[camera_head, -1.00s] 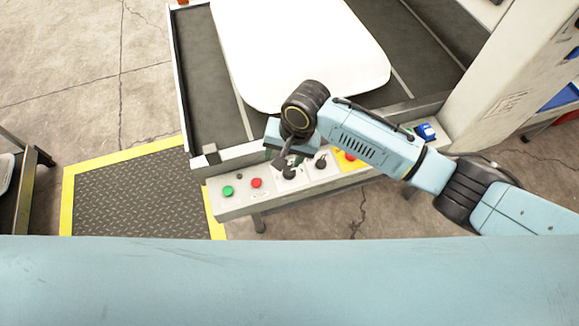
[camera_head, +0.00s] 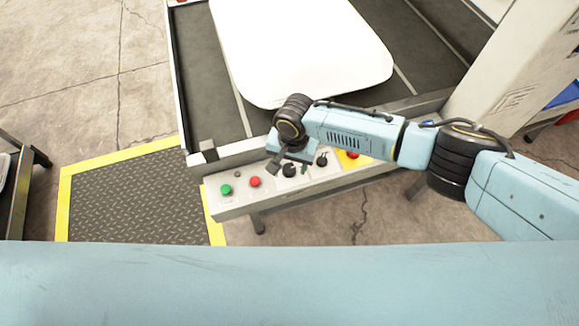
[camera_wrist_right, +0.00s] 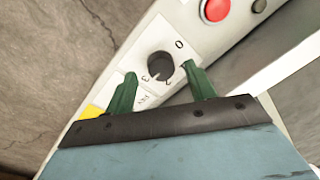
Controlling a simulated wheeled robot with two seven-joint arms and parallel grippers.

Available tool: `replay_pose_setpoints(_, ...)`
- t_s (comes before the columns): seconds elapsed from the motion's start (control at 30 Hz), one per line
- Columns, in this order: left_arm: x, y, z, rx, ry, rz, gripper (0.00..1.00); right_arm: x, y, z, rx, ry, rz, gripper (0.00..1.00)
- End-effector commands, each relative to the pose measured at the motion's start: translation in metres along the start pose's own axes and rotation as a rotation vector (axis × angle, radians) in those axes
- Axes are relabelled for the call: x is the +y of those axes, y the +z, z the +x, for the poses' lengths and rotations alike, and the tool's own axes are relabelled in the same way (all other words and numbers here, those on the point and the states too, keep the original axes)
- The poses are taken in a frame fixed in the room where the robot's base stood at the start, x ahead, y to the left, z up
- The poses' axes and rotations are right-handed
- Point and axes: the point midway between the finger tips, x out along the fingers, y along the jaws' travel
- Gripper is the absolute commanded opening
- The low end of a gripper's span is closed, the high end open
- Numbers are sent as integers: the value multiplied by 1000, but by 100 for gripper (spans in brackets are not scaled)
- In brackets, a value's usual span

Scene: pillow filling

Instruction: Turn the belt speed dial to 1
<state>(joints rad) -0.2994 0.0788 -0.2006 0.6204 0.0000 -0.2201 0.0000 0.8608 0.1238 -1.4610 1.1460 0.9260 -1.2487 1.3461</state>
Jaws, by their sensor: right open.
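The black belt speed dial (camera_wrist_right: 160,65) sits on a white plate marked with numbers, with 0 and 3 readable in the right wrist view. A light mark shows on the knob's lower edge, near the 2 and 3 side; its exact setting is unclear. In the head view the dial (camera_head: 289,170) is partly covered by my right gripper (camera_head: 289,163). My right gripper (camera_wrist_right: 159,72) is open, its green fingertips on either side of the knob, with gaps visible between them and it. I cannot tell the height above the panel. My left gripper is out of view.
The control panel (camera_head: 230,208) also has a green button (camera_head: 226,190), a red button (camera_head: 255,182), a second black knob (camera_head: 322,160) and a red stop button on yellow (camera_head: 352,155). Behind it, a white pillow (camera_head: 300,50) lies on the dark belt (camera_head: 205,90).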

Motion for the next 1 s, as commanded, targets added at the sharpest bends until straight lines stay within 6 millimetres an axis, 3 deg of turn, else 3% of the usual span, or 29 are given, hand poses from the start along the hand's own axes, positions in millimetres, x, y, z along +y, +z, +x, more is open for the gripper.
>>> replay_pose_setpoints(0.17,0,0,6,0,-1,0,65,-1,0,16,1,-1,-1,55)
replay_pose_setpoints(0.5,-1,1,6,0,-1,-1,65,0,0,18,1,-1,-1,54)
replay_pose_setpoints(0.83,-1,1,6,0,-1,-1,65,0,0,18,0,-1,-1,10)
replay_pose_setpoints(1.0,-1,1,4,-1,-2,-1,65,0,0,18,-1,-1,-6,10)
